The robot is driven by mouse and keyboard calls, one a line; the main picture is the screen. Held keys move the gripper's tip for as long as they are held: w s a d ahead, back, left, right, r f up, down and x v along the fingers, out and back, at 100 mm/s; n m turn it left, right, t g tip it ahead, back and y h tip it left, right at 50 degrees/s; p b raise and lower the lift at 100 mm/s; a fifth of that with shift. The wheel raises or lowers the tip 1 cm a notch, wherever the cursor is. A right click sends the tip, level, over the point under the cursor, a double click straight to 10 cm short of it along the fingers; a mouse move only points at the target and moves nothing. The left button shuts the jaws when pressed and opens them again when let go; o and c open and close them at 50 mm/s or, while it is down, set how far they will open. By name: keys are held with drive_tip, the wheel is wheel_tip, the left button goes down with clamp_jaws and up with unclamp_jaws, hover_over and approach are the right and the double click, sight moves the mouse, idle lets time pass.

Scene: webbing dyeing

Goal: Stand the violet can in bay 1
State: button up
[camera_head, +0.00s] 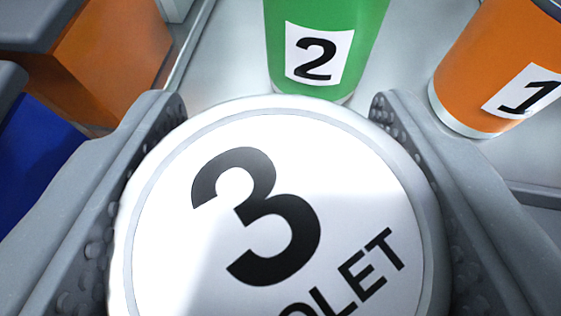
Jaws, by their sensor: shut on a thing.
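The violet can (285,215) fills the lower middle of the head view, its round white top facing me. The top bears a large black 3 and the partly cut-off word "VIOLET". My gripper (278,108) is shut on it, one studded grey finger on each side. The can's sides and base are hidden under its top. A bay 1 marking cannot be made out; the only 1 in view is on the label of an orange can (470,62).
A green can (322,40) labelled 2 stands just beyond the violet can, and the orange can stands at upper right, both on a pale grey surface (225,55). An orange block (110,60) and a blue thing (35,150) lie at the left.

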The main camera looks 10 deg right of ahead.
drive_tip(key=o, duration=1.2)
drive_tip(key=shift+s+r, duration=0.1)
drive_tip(key=shift+r, duration=0.05)
drive_tip(key=p+v, duration=0.1)
drive_tip(key=v, duration=1)
drive_tip(key=shift+s+r, duration=0.2)
drive_tip(key=shift+s, duration=0.15)
